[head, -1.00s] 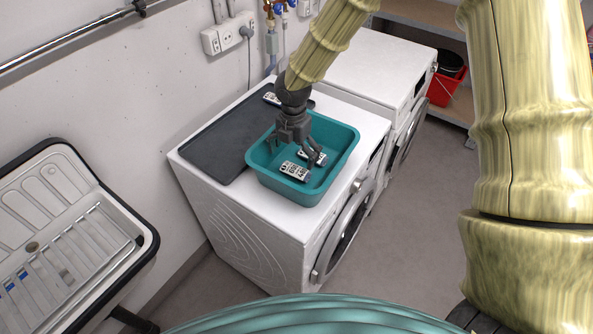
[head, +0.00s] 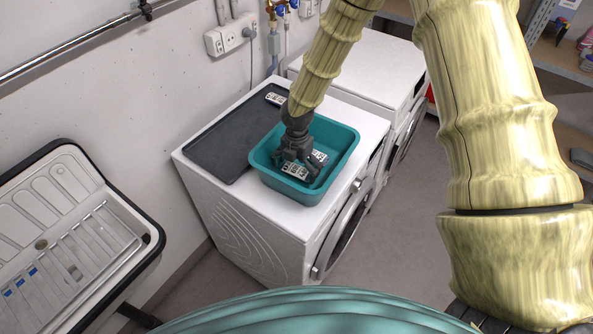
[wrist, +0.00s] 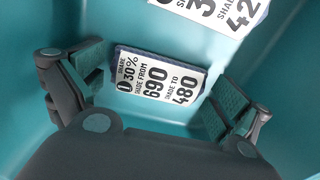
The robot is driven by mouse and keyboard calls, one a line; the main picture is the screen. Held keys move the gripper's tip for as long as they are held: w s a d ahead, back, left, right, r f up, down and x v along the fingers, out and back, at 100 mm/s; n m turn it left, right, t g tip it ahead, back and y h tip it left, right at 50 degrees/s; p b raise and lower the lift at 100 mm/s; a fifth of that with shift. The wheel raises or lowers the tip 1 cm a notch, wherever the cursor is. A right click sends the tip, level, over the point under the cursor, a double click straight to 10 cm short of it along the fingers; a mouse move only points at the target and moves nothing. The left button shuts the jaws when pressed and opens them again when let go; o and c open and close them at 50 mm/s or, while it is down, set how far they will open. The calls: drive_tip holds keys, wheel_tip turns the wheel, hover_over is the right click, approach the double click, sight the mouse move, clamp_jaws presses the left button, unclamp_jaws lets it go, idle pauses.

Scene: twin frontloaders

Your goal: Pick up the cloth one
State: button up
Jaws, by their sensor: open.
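Two white-labelled blocks lie in a teal basin (head: 340,169). The nearer block (head: 294,171) shows in the wrist view (wrist: 157,78) between my open fingers, touching neither; its label reads "share 30%", "shade from 690", "shade to 480", and its edge is dark blue. The other block (head: 319,158) shows partly at the top of the wrist view (wrist: 222,12), cut off, with part of a number "42". A third labelled block (head: 275,99) lies at the back of the dark mat. I cannot tell which is cloth. My gripper (wrist: 163,92) is open and empty, inside the basin.
The basin and dark mat (head: 220,143) sit on a white front-loader (head: 256,213). A second front-loader (head: 367,66) stands behind it. The basin walls surround my gripper closely. A sink (head: 70,225) is at the left, and a wall with a socket (head: 229,37) stands behind.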

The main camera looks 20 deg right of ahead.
drive_tip(key=shift+a, duration=0.1)
drive_tip(key=c, duration=0.9)
